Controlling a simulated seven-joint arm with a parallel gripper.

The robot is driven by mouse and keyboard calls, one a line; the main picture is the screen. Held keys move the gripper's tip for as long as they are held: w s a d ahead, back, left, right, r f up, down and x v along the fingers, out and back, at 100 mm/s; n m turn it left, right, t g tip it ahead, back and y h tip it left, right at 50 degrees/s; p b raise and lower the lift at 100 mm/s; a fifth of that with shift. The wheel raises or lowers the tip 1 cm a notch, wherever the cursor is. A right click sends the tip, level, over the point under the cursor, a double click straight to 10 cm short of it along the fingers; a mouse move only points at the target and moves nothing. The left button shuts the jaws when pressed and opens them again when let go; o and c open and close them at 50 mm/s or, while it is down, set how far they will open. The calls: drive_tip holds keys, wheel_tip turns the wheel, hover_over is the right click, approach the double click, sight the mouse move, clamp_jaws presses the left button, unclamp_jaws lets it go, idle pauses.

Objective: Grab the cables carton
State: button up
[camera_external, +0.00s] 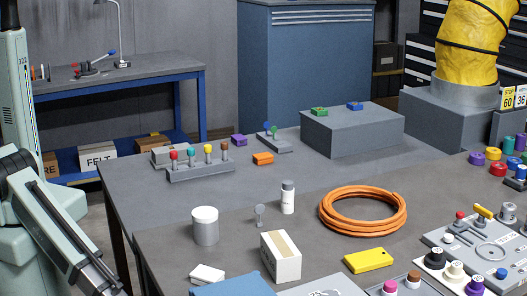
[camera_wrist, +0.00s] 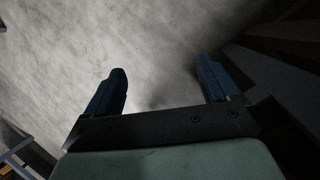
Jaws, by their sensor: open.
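No carton in view has a label that I can read as cables. On the low shelf of the back-left bench, the external view shows a carton with FELT on it (camera_external: 99,158), a partly hidden carton ending in RE (camera_external: 49,167) and a brown carton (camera_external: 152,144) whose label I cannot read. A white box with tan tape (camera_external: 281,258) stands on the front table. My gripper (camera_wrist: 162,88) shows in the wrist view, open, with nothing between its two blue fingers and grey floor beyond. It is out of sight in the external view.
The grey table (camera_external: 130,190) carries a coil of orange hose (camera_external: 363,227), a white-lidded canister (camera_external: 205,226) and a yellow block (camera_external: 370,260). The wrist view shows dark and brownish flat shapes at right (camera_wrist: 285,40), too dim to name. Bare floor fills its middle.

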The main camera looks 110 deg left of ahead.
drive_tip(key=w+d+r+t+h, duration=0.2)
drive_tip(key=w+d+r, duration=0.6)
drive_tip(key=w+d, duration=0.35)
drive_tip(key=w+d+r+h, duration=0.2)
drive_tip(key=w+d+r, duration=0.2)
drive_tip(key=d+r, duration=0.5)
drive_tip(key=w+d+r+h, duration=0.2)
drive_tip(key=w+d+r, duration=0.2)
drive_tip(key=d+r, duration=0.5)
wheel_tip(320, 180, up, 34)
drive_tip(key=m+t+y, duration=0.1)
drive_tip(key=m+y, duration=0.8)
drive_tip(key=m, duration=0.3)
hover_over(280, 244)
drive_tip(key=f, duration=0.9)
drive_tip(key=shift+w+a, duration=0.25)
drive_tip(key=shift+a, duration=0.05)
drive_tip(key=shift+s+d+f, duration=0.15)
drive_tip(key=shift+f, duration=1.15)
drive_tip(key=shift+s+d+f, duration=0.1)
drive_tip(key=shift+f, duration=1.15)
